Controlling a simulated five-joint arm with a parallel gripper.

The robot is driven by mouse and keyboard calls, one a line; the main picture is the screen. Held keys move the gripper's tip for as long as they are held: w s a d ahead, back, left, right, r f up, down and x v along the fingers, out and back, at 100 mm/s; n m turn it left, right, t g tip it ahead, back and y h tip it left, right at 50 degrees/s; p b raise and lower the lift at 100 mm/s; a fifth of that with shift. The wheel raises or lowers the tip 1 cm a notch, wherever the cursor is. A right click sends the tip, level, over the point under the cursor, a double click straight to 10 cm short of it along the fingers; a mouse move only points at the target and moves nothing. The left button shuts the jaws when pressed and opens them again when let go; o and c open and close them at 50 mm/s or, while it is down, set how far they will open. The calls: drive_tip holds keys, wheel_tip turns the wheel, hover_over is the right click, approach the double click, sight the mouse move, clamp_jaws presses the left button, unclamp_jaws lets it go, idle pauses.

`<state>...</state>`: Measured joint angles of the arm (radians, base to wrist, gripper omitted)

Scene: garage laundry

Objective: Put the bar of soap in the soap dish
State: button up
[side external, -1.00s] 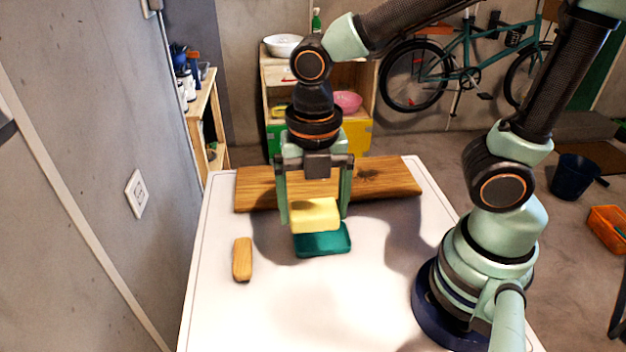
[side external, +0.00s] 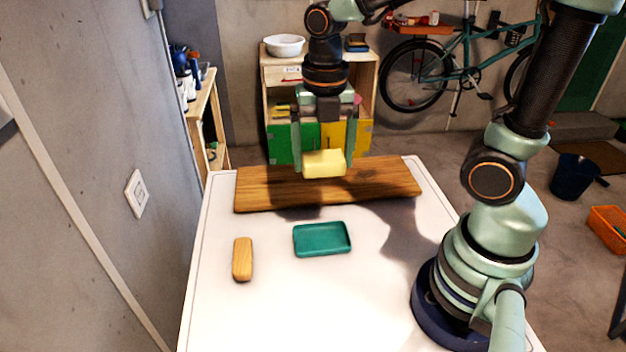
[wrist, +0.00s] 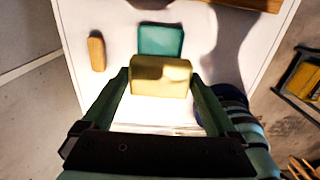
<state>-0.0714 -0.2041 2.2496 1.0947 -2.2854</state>
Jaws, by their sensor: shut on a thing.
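The bar of soap (side external: 324,164) is a pale yellow block held between the fingers of my gripper (side external: 323,160). In the side view it is in the air, in front of the wooden board in the picture. The teal soap dish (side external: 322,240) lies empty on the white table, lower in the picture than the soap. In the wrist view the soap (wrist: 160,77) sits between the fingertips of my gripper (wrist: 160,85), and its edge overlaps the near part of the soap dish (wrist: 160,40).
A wooden board (side external: 270,190) lies across the far end of the white table (side external: 290,310). A small wooden block (side external: 242,259) lies left of the dish. My arm's base stands at the table's right. The table in front of the dish is clear.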

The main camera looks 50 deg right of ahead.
sight(321, 241)
wheel_tip(321, 241, down, 18)
idle(0.6)
drive_tip(key=shift+f, duration=0.1)
drive_tip(key=o, duration=1.2)
drive_tip(key=shift+o, duration=0.2)
